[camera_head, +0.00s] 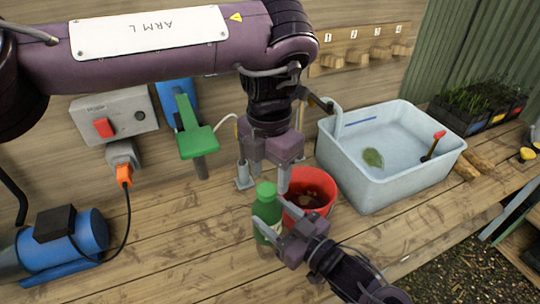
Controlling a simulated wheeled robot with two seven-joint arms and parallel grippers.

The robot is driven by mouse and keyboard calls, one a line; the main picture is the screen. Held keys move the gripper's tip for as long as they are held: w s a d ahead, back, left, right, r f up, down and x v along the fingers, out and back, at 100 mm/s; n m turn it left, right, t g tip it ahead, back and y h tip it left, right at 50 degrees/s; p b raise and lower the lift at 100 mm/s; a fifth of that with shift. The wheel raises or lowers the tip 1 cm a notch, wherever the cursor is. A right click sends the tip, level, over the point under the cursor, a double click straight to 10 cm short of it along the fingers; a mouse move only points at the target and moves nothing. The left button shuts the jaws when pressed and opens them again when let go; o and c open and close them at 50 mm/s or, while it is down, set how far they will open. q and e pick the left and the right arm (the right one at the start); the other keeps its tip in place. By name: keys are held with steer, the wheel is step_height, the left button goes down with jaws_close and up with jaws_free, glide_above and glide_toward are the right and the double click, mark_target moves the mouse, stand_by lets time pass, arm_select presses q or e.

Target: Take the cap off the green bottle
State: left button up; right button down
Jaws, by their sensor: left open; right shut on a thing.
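The green bottle (265,213) stands upright on the wooden bench, with its green cap (266,190) on top. My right gripper (269,231) is shut on the bottle's body from the lower right. My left gripper (264,184) points down from above, open, with its fingers apart on either side of the cap. I cannot tell whether the fingers touch the cap. The lower part of the bottle is partly hidden by my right gripper.
A red pot (326,185) stands close behind the bottle at right. A pale basin (360,183) holds a leaf and a red-tipped tool.

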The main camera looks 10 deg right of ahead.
mark_target(269, 188)
arm_select(q)
steer(key=shift+f, duration=1.75)
steer(key=shift+s+d, duration=0.1)
steer(key=shift+s, duration=0.05)
steer(key=c, duration=1)
steer(key=n, duration=0.5)
steer(key=shift+d+n, duration=0.1)
steer(key=shift+n, duration=0.3)
steer(key=n, duration=0.4)
steer(key=shift+n, duration=0.3)
steer(key=n, duration=0.4)
steer(key=shift+w, duration=0.25)
steer(key=n, duration=0.5)
steer(key=shift+w+a+r+n, duration=0.1)
steer(key=shift+a+n, duration=0.15)
steer(key=shift+n, duration=0.05)
